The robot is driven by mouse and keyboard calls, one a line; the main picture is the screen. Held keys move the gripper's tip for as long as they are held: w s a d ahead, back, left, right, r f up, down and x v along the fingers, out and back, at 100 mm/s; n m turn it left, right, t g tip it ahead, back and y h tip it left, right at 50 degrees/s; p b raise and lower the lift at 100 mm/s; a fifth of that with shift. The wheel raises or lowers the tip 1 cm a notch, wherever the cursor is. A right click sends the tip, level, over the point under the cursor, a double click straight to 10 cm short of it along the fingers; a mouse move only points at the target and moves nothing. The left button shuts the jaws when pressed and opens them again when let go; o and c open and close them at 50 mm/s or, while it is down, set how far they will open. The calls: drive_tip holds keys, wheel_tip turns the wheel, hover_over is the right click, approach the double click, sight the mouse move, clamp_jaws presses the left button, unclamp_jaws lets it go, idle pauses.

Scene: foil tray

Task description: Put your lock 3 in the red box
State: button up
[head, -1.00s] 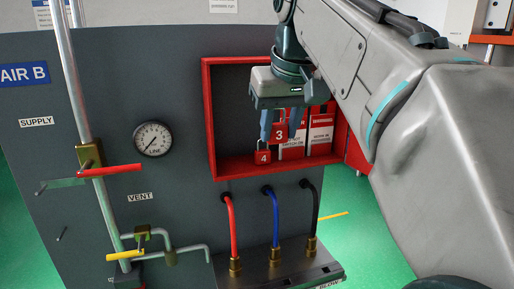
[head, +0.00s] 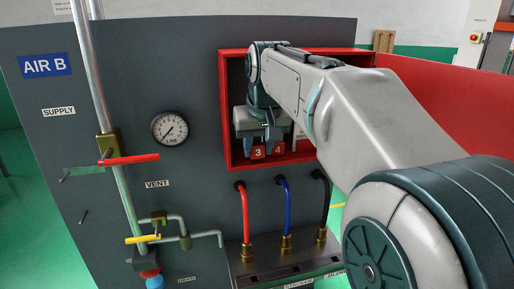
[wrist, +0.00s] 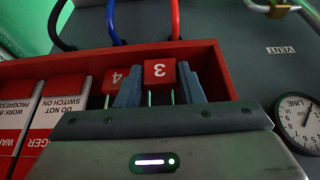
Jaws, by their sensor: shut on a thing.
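Lock 3 is a small red padlock (head: 257,153) with a white 3, low in the left part of the red box (head: 224,110). My gripper (head: 262,145) reaches into the box from above and is shut on lock 3. In the wrist view lock 3 (wrist: 159,72) sits between the two fingers, close to the box's bottom wall (wrist: 205,60). I cannot tell whether it touches the box floor.
Red and white warning tags (wrist: 45,112) stand in the box beyond lock 4. Red (head: 244,215), blue (head: 285,212) and black hoses rise below the box. A gauge (head: 170,129), pipes and a red-handled valve (head: 128,160) are to the left.

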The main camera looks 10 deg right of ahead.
drive_tip(key=shift+f, duration=0.45)
drive_tip(key=shift+f, duration=0.1)
drive_tip(key=shift+f, duration=0.15)
drive_tip(key=o, duration=1)
drive_tip(key=shift+r, duration=0.45)
drive_tip(key=v, duration=1.2)
drive_tip(key=s+f, duration=0.5)
drive_tip(key=f, duration=0.4)
drive_tip(key=s+f, duration=0.6)
drive_tip(key=f, duration=0.4)
drive_tip(key=s+f, duration=0.5)
drive_tip(key=f, duration=0.4)
drive_tip(key=shift+s+f+g, duration=0.3)
drive_tip(key=shift+s, duration=0.05)
